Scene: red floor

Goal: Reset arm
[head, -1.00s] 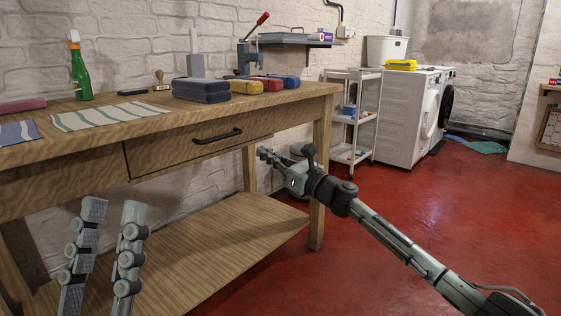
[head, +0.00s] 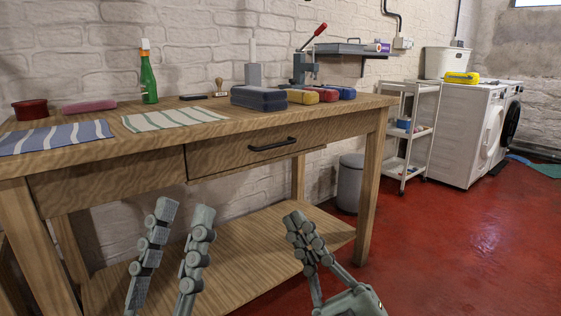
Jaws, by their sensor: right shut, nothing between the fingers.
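My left gripper (head: 185,211) is at the bottom left of the head view, in front of the wooden workbench (head: 110,158). Its two grey fingers point up and stand clearly apart, with nothing between them. My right gripper (head: 297,222) is at the bottom centre, to the right of the left one. Its fingers are together and hold nothing. Both grippers show below the level of the bench top, in front of the bench's lower shelf (head: 235,243).
On the bench stand a green bottle (head: 149,80), striped cloths (head: 172,117), a dark blue block (head: 258,99) and a lever press (head: 303,68). A grey bin (head: 349,183) stands behind. The red floor (head: 450,250) at right is clear.

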